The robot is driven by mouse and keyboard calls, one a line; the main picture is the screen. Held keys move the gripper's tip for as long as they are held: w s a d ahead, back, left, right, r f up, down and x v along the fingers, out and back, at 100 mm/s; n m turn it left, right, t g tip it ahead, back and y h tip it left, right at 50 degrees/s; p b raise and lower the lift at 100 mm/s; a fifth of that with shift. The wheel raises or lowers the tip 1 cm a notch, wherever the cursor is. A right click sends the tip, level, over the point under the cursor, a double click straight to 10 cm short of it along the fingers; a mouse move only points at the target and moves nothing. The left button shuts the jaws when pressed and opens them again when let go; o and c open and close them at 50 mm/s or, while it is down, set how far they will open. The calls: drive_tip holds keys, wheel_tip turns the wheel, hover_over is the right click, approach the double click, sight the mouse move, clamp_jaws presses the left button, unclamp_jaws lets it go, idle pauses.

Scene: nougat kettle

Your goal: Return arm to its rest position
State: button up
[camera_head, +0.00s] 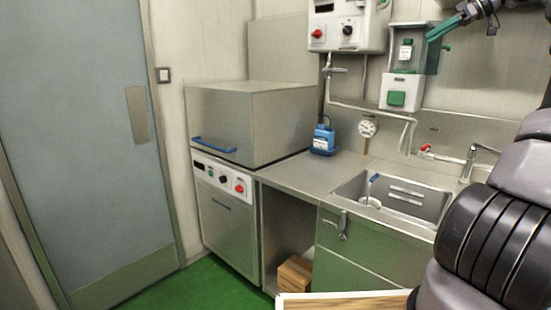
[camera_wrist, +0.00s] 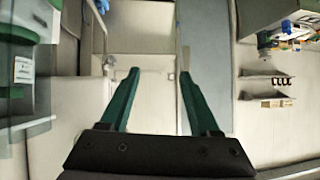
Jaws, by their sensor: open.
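My gripper (camera_wrist: 153,75) shows in the wrist view with its two green fingers spread apart and nothing between them. In the head view my gripper (camera_head: 445,30) is at the upper right, with a green finger in front of or close to the wall dispenser; I cannot tell the gap between them. My arm covers the right edge of the head view.
A dispenser (camera_head: 401,92) and control box (camera_head: 347,27) hang on the wall. Green floor (camera_head: 200,285) is clear by the door.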

drive_tip(key=s+a+f+m+g+h, duration=0.1)
drive_tip(key=a+f+h, duration=0.1)
drive_tip(key=a, duration=0.7)
drive_tip(key=s+a+f+g+h, duration=0.1)
drive_tip(key=a, duration=0.8)
drive_tip(key=s+a+f+m+h, duration=0.3)
drive_tip(key=s+a+f, duration=0.1)
drive_tip(key=s+a, duration=0.4)
drive_tip(key=s+f+m+t, duration=0.1)
drive_tip(key=s+f+m, duration=0.2)
drive_tip(key=s, duration=0.6)
drive_tip(key=s+f+m+t+h, duration=0.1)
drive_tip(key=s+f+m, duration=0.2)
drive_tip(key=s, duration=0.6)
drive_tip(key=s+f+m+t, duration=0.1)
drive_tip(key=s+f+m, duration=0.3)
drive_tip(key=s, duration=0.5)
drive_tip(key=shift+s+a+h, duration=0.2)
drive_tip(key=shift+a+h, duration=0.1)
drive_tip(key=shift+a, duration=0.15)
